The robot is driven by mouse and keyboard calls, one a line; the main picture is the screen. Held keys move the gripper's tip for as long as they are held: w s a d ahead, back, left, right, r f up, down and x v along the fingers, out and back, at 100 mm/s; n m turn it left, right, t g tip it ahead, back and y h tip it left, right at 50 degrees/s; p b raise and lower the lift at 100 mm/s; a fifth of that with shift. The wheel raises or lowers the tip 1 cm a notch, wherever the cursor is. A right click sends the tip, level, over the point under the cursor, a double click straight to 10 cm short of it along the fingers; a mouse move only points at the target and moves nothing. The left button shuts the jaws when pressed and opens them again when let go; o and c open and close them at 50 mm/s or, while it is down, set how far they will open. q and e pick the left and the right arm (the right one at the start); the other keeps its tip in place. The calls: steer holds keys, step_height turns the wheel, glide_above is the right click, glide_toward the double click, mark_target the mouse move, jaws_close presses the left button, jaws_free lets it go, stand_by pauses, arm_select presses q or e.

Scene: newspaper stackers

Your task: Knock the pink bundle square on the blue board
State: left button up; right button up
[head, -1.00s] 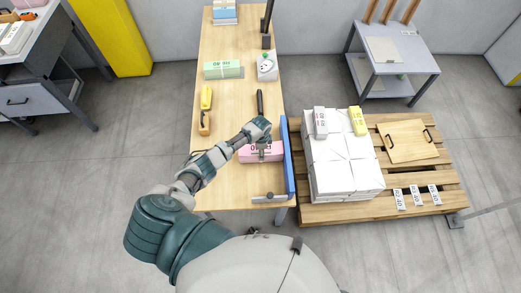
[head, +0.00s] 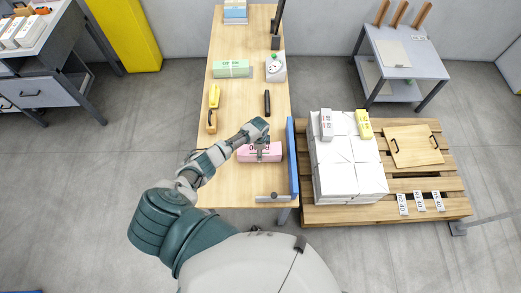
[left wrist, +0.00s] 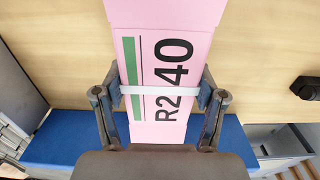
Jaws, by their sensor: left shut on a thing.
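The pink bundle (head: 246,154) lies across the near part of the wooden table in the head view, its right end close to the blue board (head: 293,165) with a narrow gap. The board stands upright along the table's right edge. My left gripper (head: 261,150) is shut on the bundle from above. In the left wrist view its fingers (left wrist: 162,95) grip both sides of the bundle (left wrist: 165,50), at the white strap. The blue board (left wrist: 60,142) shows at the bottom there; my gripper's palm hides the bundle's lower end. My right gripper is not in view.
A metal stop (head: 272,197) lies at the table's near edge. A black tool (head: 267,103), an orange-brown tool (head: 212,121), a yellow item (head: 214,95) and a green bundle (head: 232,69) lie farther back. White stacked bundles (head: 347,170) stand on a pallet right of the table.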

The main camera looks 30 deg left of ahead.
arm_select(q)
steer(key=shift+w+r, duration=0.1)
steer(key=shift+r, duration=0.05)
steer(key=shift+d+r+p, duration=0.1)
steer(key=shift+r+p, duration=0.7)
step_height(320, 180, up, 4)
steer(key=p, duration=0.4)
steer(key=shift+r, duration=0.25)
steer(key=shift+f, duration=0.1)
